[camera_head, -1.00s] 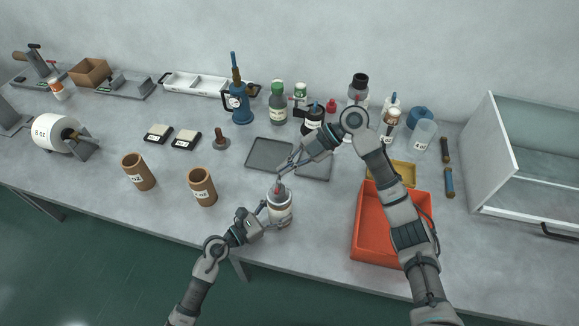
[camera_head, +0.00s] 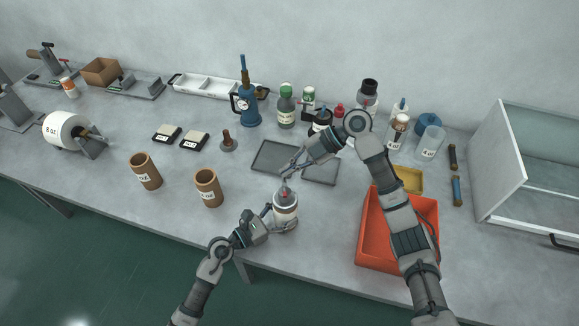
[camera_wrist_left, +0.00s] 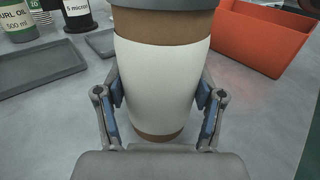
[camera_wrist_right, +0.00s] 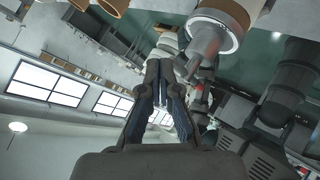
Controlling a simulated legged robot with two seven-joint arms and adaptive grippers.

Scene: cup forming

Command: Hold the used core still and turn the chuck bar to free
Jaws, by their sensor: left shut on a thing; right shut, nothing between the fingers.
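The used core (camera_head: 286,214) stands upright near the table's front edge. In the left wrist view it is a brown tube with a wide white wrap (camera_wrist_left: 162,75) and a grey piece on top. My left gripper (camera_head: 269,218) is shut around its sides, one finger on each side (camera_wrist_left: 160,105). A grey chuck (camera_head: 285,194) with a small red mark sits on top; it also shows in the right wrist view (camera_wrist_right: 213,40). I cannot clearly make out its bar. My right gripper (camera_head: 285,173) is shut and empty, just above the chuck; in its wrist view its fingers (camera_wrist_right: 160,70) lie together beside it.
A red-orange bin (camera_head: 372,240) stands right of the core, under my right arm. Grey trays (camera_head: 272,157) lie behind. Two brown cups (camera_head: 209,188) stand to the left. Several bottles (camera_head: 286,108) line the back. A glass-sided case (camera_head: 500,150) is at far right.

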